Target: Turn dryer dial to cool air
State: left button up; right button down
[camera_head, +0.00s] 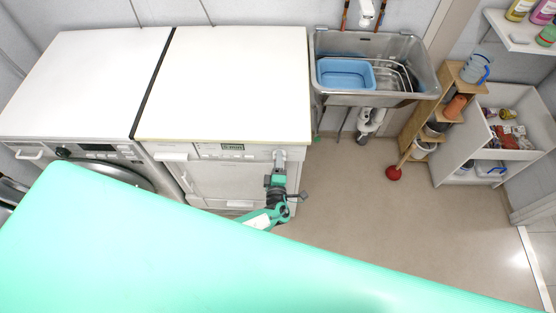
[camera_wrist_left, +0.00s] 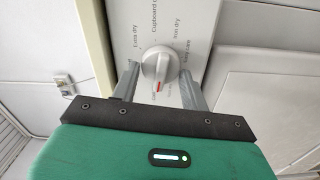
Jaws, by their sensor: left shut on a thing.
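The dryer (camera_head: 215,90) is the white machine on the right of the two. In the left wrist view its round grey-white dial (camera_wrist_left: 158,62) sits on the panel, its red mark pointing down toward my gripper. Labels around it include "Extra dry", "Cupboard dry" and "Iron dry"; some others are too small or covered. My left gripper (camera_head: 279,157) is at the right end of the dryer's front panel. In the left wrist view its fingers (camera_wrist_left: 160,88) stand on either side of the dial and are shut on it. My right gripper is not in view.
A washing machine (camera_head: 80,75) stands left of the dryer. A metal sink (camera_head: 422,72) with a blue basin (camera_head: 345,75) is to the right. A wooden shelf (camera_head: 428,125) and white cabinet (camera_head: 460,135) stand farther right. The floor (camera_head: 350,200) before them is mostly clear.

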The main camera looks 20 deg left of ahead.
pick_arm(q)
jog(key=shift+s+f+m, duration=0.1)
jog(key=shift+f+m, duration=0.05)
jog(key=shift+m, duration=0.15)
jog(key=o, duration=1)
jog(key=shift+c, duration=0.2)
jog(key=b+v, duration=0.2)
jog(key=v, duration=1.1)
jog(key=shift+s, duration=0.35)
